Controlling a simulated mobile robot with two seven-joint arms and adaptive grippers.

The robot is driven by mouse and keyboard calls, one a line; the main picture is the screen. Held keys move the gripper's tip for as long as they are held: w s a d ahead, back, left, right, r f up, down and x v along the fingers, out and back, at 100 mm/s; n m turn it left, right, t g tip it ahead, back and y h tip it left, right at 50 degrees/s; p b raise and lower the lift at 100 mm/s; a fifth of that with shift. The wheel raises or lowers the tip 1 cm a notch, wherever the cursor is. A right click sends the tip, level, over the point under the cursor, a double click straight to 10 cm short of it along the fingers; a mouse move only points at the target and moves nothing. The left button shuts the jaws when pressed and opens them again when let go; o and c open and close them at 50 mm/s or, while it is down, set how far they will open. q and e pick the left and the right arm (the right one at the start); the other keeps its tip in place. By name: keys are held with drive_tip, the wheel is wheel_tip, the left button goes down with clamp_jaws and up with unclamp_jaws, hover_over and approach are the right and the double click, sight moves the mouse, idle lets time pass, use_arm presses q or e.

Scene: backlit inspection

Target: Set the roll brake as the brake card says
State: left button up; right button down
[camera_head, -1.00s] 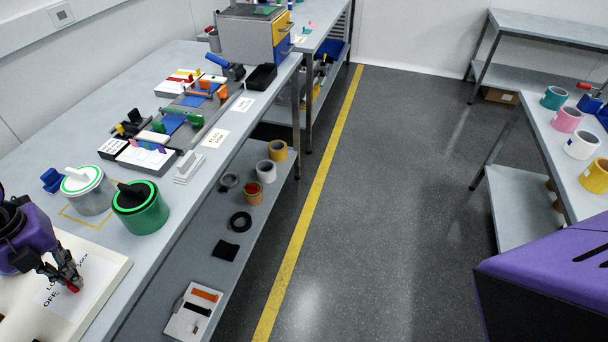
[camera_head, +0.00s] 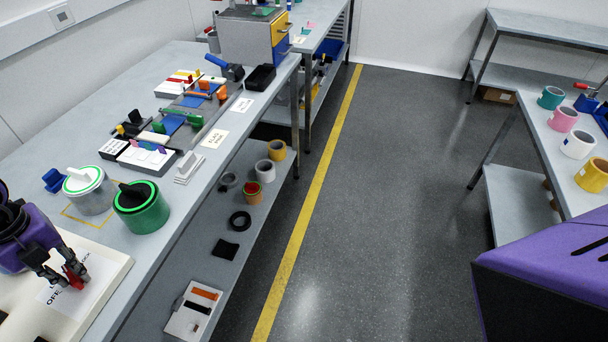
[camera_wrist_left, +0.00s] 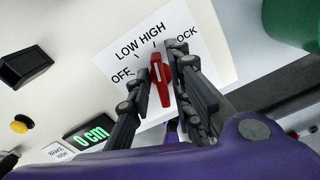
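The roll brake's red lever (camera_wrist_left: 160,82) stands on a white dial plate (camera_wrist_left: 215,65) marked OFF, LOW, HIGH and LOCK. In the left wrist view its narrow end points about at the HIGH tick. My left gripper (camera_wrist_left: 158,72) has one finger on each side of the lever, close against it; exact contact is hard to see. In the head view the left gripper (camera_head: 64,278) is over the plate at lower left. A small card (camera_wrist_left: 60,151), apparently reading BRAKE HIGH, lies beside the green "0 cm" display. My right gripper is out of view.
A green canister (camera_head: 141,208) and a grey canister (camera_head: 88,190) stand just beyond the brake panel. In the wrist view a yellow button (camera_wrist_left: 20,124) and a black holder (camera_wrist_left: 24,66) are at left. The floor aisle right of the yellow line is clear.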

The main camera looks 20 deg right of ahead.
sight(67, 272)
use_arm(q)
drive_tip(key=shift+r, duration=0.1)
wheel_tip(67, 272, up, 12)
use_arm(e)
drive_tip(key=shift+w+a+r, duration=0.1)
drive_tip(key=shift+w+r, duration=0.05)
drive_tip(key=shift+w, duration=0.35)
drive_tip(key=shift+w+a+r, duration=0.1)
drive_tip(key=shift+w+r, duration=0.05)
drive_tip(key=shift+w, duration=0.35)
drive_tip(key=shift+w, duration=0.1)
